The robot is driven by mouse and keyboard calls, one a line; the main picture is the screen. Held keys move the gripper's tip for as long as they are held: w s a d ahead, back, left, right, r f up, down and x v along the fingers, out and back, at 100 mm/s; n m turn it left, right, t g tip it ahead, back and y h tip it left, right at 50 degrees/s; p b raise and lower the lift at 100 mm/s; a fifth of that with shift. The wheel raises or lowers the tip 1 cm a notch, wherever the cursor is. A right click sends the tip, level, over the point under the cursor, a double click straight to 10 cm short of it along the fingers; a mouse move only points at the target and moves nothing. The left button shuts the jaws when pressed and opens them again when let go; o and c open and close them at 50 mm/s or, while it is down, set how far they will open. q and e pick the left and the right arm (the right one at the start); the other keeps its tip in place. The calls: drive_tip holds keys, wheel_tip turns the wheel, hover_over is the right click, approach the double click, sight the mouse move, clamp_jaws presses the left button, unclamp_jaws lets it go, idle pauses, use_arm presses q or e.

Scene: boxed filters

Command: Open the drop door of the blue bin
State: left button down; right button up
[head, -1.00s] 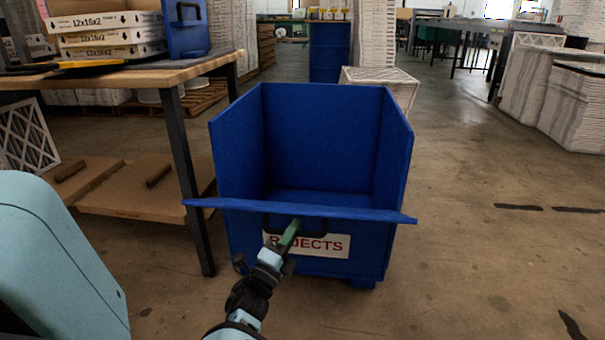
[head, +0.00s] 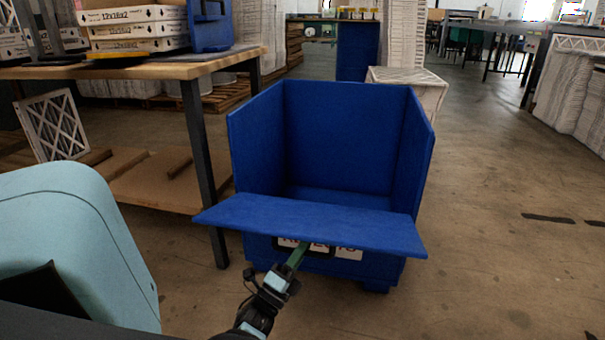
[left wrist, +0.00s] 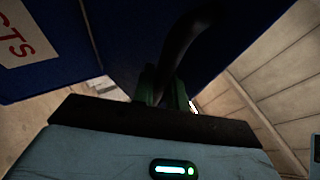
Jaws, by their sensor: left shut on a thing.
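The blue bin (head: 345,130) stands in the middle of the head view, its inside empty as far as I can see. Its drop door (head: 315,224) is hinged down at the front and tilts outward toward me, partly covering the REJECTS label (head: 348,254). The label also shows in the left wrist view (left wrist: 22,38). My left gripper (head: 298,254) is under the door's outer edge, shut on the black door handle (head: 318,251). The handle curves up between the green fingers in the left wrist view (left wrist: 182,45). My right gripper is not in view.
A wooden workbench (head: 150,70) with stacked filter boxes (head: 135,30) stands close on the left, its black leg (head: 207,170) beside the bin. The floor to the right is clear.

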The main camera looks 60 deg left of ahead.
use_arm(q)
drive_tip(key=c, duration=1.4)
unclamp_jaws()
drive_tip(key=shift+r, duration=0.1)
